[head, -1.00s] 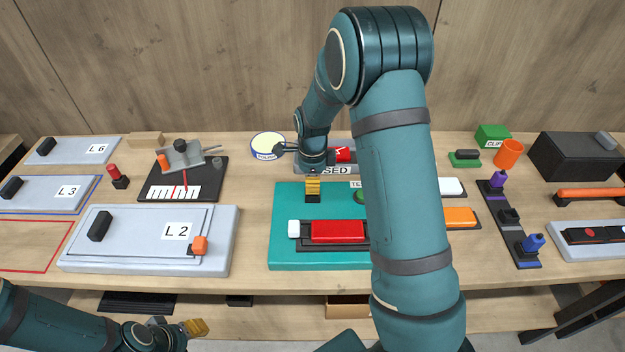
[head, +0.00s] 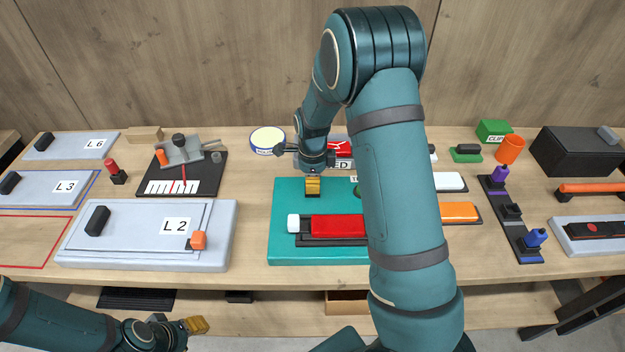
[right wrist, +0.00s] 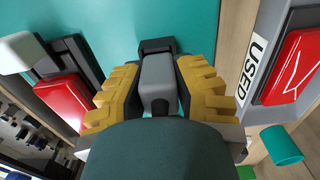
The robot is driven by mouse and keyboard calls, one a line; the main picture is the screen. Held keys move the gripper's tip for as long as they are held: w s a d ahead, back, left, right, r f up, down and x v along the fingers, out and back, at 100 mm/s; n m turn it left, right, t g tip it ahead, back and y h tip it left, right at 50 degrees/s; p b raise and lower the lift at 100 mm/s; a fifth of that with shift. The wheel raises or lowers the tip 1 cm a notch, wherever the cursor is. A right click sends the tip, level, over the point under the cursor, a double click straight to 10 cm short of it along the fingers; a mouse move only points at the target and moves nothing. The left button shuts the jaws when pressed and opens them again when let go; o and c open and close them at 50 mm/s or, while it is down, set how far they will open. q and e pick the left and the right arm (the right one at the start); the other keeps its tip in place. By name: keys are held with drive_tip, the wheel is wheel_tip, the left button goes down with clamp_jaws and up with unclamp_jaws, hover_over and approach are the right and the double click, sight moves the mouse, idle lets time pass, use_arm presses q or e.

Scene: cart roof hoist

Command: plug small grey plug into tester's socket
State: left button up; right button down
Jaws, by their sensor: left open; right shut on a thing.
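The tester is a teal board (head: 285,220) on the bench, with a red block and a white knob on it. Its black socket (head: 313,196) is near the back left and also shows in the right wrist view (right wrist: 155,46). My right gripper (head: 313,184) is low over that socket, shut on the small grey plug (right wrist: 157,78). The plug lies between the yellow fingers, with its far end right at the socket; I cannot tell how deep it sits. My left gripper (head: 197,325) is open and empty, low in front of the bench.
A grey USED tray (right wrist: 270,60) with a red part stands just behind the tester. The L 2 box (head: 135,245) stands left of the tester. My right arm hides the tester's right part.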

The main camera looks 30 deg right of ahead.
drive_tip(key=c, duration=0.8)
unclamp_jaws()
drive_tip(key=shift+o, duration=0.2)
wheel_tip(320, 180, up, 12)
